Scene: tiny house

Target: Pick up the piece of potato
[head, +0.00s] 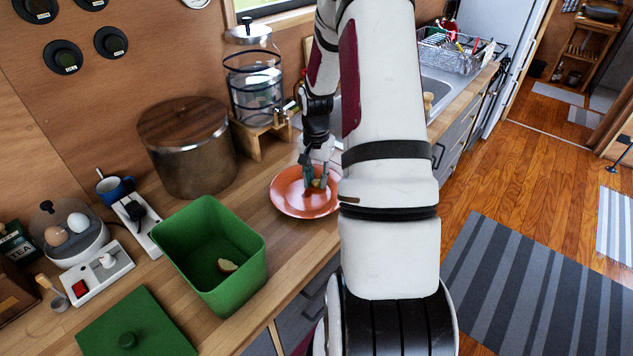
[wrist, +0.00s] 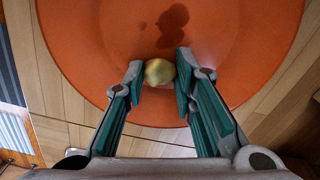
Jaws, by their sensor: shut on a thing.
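A small yellowish rounded piece of potato (wrist: 159,72) is between the two fingertips of my gripper (wrist: 160,68) in the wrist view. The gripper is shut on it, with a finger on each side. Below is an orange-red plate (wrist: 75,45), with dark shadows on it. In the head view my gripper (head: 316,182) points down over the plate (head: 285,207) on the counter, and my arm hides the plate's right side. I cannot tell whether the potato touches the plate. Another pale piece (head: 227,266) lies inside the open green container (head: 185,262).
The container's green lid (head: 135,325) lies at the front left. A wooden-lidded pot (head: 190,165) and a glass dispenser (head: 253,85) stand behind. An egg cooker (head: 70,235) and power strips are at left. The sink and dish rack (head: 455,55) are beyond my arm.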

